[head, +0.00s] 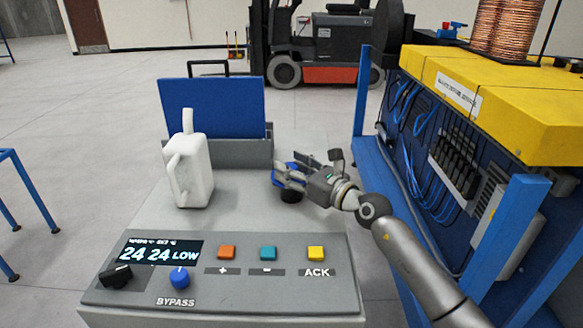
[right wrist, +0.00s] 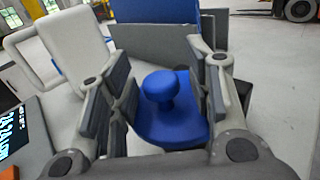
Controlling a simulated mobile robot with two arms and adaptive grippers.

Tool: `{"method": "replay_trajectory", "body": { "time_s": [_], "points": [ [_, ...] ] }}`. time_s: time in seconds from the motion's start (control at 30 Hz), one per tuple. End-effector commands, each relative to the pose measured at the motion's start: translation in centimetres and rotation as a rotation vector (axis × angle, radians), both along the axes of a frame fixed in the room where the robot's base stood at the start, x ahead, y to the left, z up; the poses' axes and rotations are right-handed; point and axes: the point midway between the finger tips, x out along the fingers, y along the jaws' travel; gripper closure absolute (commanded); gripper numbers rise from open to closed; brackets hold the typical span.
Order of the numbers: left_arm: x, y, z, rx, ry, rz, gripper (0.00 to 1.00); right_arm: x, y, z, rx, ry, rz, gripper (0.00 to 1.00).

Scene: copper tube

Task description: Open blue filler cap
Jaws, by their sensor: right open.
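The blue filler cap (right wrist: 172,110) is a round blue disc with a raised knob. In the right wrist view it sits between the two fingers of my right gripper (right wrist: 160,95). The fingers stand apart on either side of the knob, with gaps visible. In the head view my right gripper (head: 290,178) is over the cap on the grey cabinet top, and hides most of it; a dark neck shows below. My left gripper is not in view.
A white jug (head: 190,172) stands on the cabinet top (head: 235,210), left of the cap. A blue panel (head: 212,107) stands upright behind. The control panel (head: 220,265) with buttons is in front. A blue-framed machine with a yellow top (head: 500,100) is at the right.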

Motion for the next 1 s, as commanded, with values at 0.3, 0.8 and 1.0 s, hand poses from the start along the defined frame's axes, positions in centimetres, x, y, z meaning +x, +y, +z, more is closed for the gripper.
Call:
{"method": "replay_trajectory", "body": {
  "time_s": [0.3, 0.8, 1.0],
  "points": [
    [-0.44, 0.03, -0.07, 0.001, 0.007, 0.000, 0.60, 0.30, 0.30, 0.04, 0.001, -0.001, 0.000, 0.53],
    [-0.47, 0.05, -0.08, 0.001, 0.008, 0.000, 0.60, 0.28, 0.28, 0.03, 0.001, -0.001, 0.000, 1.00],
    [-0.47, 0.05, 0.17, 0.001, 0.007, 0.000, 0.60, 0.28, 0.17, 0.15, 0.000, 0.004, 0.000, 1.00]
  ]
}}
